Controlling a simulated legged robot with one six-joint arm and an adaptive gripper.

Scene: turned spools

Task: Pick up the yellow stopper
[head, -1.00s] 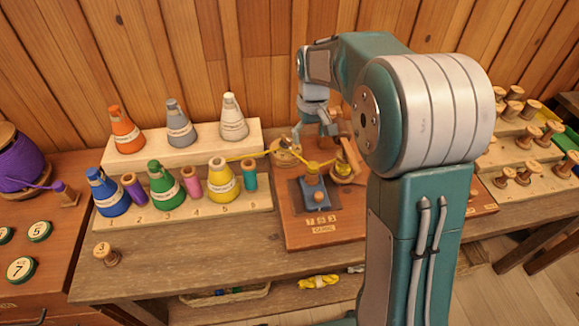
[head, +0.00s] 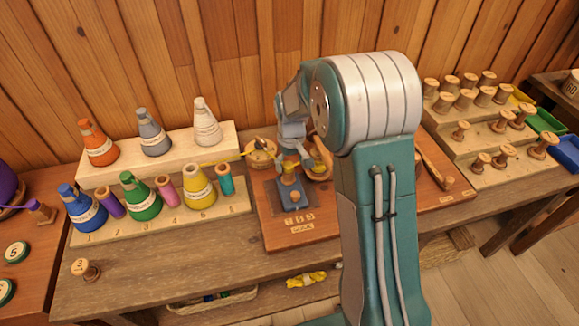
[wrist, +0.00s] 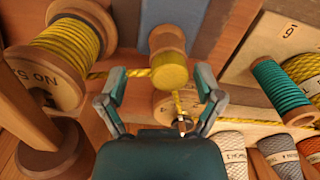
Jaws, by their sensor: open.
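The yellow stopper (wrist: 170,72) appears as a yellow end on a short wooden piece in the wrist view. In the head view a small yellow top (head: 288,168), apparently the same piece, sits on the blue block (head: 290,192). My gripper (wrist: 160,86) is open, its fingers apart on either side of the stopper's near end, with nothing held. In the head view my gripper (head: 291,152) hangs just above and behind the blue block. Whether a finger touches the stopper cannot be told.
A spool of yellow cord (wrist: 68,48) stands close beside one finger, and a yellow cord stretches past the gripper. A teal spool (head: 226,180) and the yellow cone (head: 199,187) stand to the left. Several wooden spools fill the stepped rack (head: 490,125) at right.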

